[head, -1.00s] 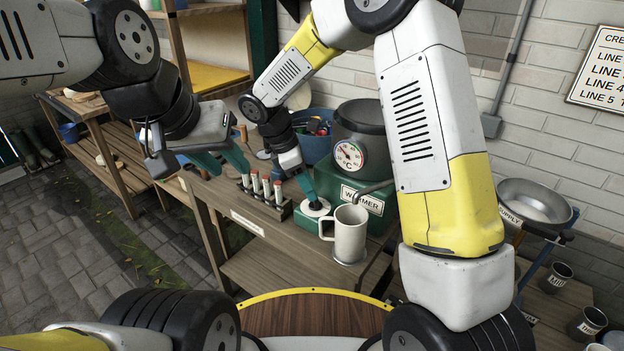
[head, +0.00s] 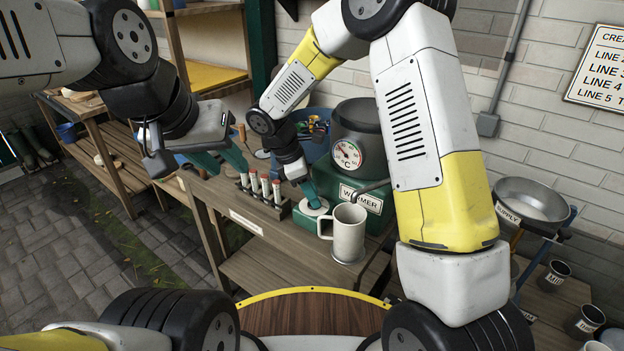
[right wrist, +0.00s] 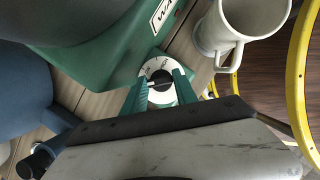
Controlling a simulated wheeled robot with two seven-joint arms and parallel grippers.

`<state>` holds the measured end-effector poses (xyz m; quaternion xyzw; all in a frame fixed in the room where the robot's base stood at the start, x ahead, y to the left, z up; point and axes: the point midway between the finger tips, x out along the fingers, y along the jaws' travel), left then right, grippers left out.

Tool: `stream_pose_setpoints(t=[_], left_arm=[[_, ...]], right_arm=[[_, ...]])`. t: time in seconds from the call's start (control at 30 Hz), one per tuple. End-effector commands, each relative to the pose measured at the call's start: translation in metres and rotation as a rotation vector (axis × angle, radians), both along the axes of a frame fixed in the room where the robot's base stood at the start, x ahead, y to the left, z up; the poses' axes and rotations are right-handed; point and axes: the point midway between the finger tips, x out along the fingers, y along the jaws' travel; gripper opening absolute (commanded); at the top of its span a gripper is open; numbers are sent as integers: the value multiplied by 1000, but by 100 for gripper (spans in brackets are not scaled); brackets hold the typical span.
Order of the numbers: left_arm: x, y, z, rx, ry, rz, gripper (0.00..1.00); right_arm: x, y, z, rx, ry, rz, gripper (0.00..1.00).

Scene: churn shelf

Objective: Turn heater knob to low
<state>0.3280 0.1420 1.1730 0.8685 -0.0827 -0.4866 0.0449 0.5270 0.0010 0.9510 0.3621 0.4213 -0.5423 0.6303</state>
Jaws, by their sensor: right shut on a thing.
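The heater is a green box labelled WARMER (head: 362,199) with a dark pot carrying a round °C dial (head: 347,155) on top. Its knob has a white dial plate (head: 311,208) at the front; in the right wrist view the dark knob (right wrist: 161,82) sits in the middle of that plate. My right gripper (head: 309,196) reaches down to it, and in the right wrist view its green fingers (right wrist: 161,88) are shut on the knob from both sides. My left gripper (head: 222,166) is held left of the heater, fingers apart and empty.
A grey-white mug (head: 348,232) stands just right of the knob. A rack of red-topped tubes (head: 262,190) is to the left. A blue tub (head: 315,142) with tools is behind. A metal pan marked SUPPLY (head: 535,200) stands at far right.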

Motion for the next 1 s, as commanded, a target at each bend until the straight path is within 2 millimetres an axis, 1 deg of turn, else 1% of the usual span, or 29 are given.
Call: stream_pose_setpoints(t=[0.27,0.8,1.0], left_arm=[[0,0,0,0,0,0,35],[0,0,0,0,0,0,35],[0,0,0,0,0,0,35]], right_arm=[[1,0,0,-1,-1,-99,0],[4,0,1,1,-2,-534,0],[5,0,1,1,-2,-661,0]])
